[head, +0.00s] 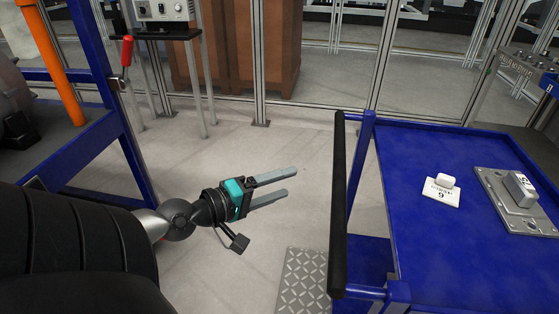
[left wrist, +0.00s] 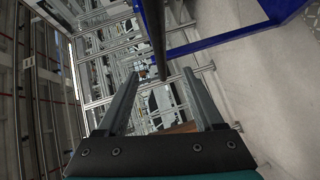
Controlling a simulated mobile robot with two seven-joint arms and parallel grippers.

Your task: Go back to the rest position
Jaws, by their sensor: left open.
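My left gripper (head: 281,186) is stretched out over the open floor, left of the blue cart. Its two long grey fingers point right and are apart, with nothing between them. In the left wrist view the fingers (left wrist: 162,82) also show open and empty. The black handle bar of the cart shows beyond the fingertips there. My right gripper is not in view.
A blue cart (head: 415,235) with a black handle bar (head: 338,200) stands at right. On it are a white block on a label card (head: 441,193) and a metal plate (head: 505,218) with a grey block. A blue frame (head: 75,160) with an orange post stands at left. Floor (head: 290,145) between is clear.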

